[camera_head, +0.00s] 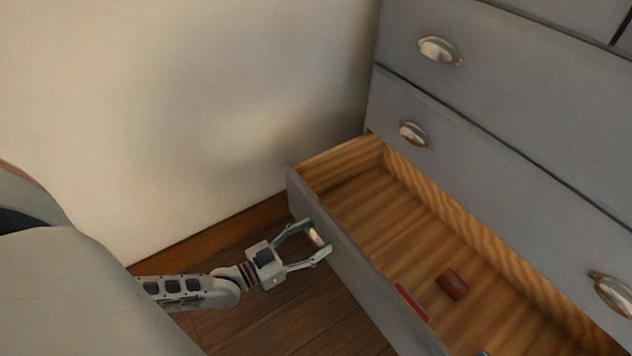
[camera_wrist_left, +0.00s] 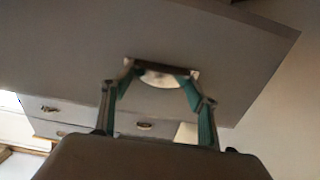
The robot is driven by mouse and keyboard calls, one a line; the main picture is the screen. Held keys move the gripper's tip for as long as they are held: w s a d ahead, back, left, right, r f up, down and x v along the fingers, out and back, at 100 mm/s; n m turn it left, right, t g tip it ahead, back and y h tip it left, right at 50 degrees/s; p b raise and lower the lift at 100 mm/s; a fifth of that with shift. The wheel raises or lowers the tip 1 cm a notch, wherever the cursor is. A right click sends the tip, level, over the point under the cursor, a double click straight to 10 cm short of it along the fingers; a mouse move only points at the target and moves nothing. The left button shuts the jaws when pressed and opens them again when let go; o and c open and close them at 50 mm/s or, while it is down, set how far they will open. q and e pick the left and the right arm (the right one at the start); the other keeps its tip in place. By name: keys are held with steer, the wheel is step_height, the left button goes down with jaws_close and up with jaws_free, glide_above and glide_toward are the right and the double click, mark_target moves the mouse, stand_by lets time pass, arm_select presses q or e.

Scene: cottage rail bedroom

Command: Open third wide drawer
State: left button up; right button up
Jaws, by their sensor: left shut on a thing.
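The wide drawer (camera_head: 365,265) at the bottom of the grey dresser is pulled well out in the head view, its wooden inside showing. My left gripper (camera_head: 318,242) is at the left part of its front, shut on the metal cup handle (camera_head: 316,237). In the left wrist view, the fingers of my left gripper (camera_wrist_left: 160,75) sit at both sides of the pale handle (camera_wrist_left: 162,80) on the drawer front (camera_wrist_left: 220,60). My right gripper is not in view.
Inside the drawer lie a dark red-brown block (camera_head: 453,285) and a flat red item (camera_head: 411,302). The closed drawers above carry cup handles (camera_head: 440,51). A pale wall (camera_head: 200,110) stands at the left, with bare wooden floor (camera_head: 310,310) in front.

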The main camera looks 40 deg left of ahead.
arm_select(q)
steer(key=shift+s+f, duration=0.1)
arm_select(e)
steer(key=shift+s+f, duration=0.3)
arm_select(q)
steer(key=o, duration=1.4)
steer(key=shift+c, duration=0.2)
steer(key=shift+s, duration=0.1)
steer(key=v, duration=1.1)
steer(key=shift+s+a, duration=0.15)
steer(key=shift+s, duration=0.25)
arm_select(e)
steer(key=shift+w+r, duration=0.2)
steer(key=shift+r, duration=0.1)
